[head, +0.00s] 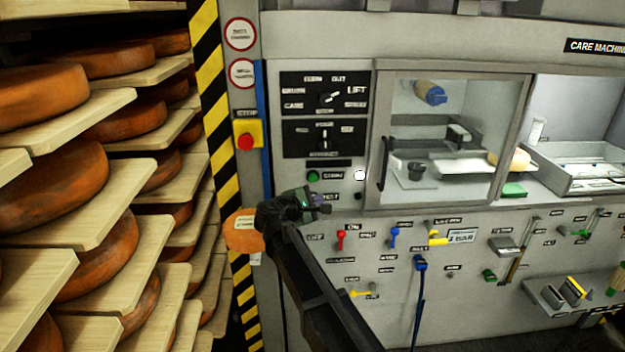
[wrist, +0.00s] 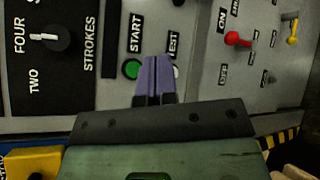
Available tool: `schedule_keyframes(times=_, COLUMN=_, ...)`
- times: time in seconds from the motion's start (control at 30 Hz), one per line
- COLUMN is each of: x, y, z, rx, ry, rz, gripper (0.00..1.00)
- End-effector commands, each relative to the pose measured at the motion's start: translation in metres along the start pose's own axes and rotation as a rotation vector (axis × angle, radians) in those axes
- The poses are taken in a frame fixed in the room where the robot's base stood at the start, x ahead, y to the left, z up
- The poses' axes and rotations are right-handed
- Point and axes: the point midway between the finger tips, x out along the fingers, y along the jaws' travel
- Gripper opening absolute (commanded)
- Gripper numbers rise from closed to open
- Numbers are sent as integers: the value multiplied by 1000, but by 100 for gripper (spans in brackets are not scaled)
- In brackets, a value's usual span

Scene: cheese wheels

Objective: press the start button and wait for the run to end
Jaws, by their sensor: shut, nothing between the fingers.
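The green start button (head: 313,176) sits on the grey machine panel, left of its START label. In the wrist view the green button (wrist: 131,69) shows just left of my fingertips, below the START label. My gripper (head: 322,203) is in front of the panel, a little below the start button in the head view. In the wrist view my gripper (wrist: 155,62) has its purple fingers shut together with nothing between them. The fingers partly cover a pale button (wrist: 177,71) by the TEST label. I cannot tell whether the fingertips touch the panel.
A red stop button (head: 245,141) on a yellow box is at the left, beside a striped post (head: 212,75). Dials (head: 330,97) are above the start button. A glass door (head: 445,135) is to the right. Levers (head: 341,239) are below. Cheese shelves (head: 75,107) fill the left.

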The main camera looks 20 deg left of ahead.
Motion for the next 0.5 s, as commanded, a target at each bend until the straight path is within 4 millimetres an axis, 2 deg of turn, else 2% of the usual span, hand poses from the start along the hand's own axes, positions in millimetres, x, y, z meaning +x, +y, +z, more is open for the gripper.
schedule_keyframes(times=0.27, x=6, y=4, z=-4, rx=3, ry=0, rz=-2, gripper=0)
schedule_keyframes(times=0.5, x=27, y=19, z=-20, rx=3, ry=-1, rz=-3, gripper=0)
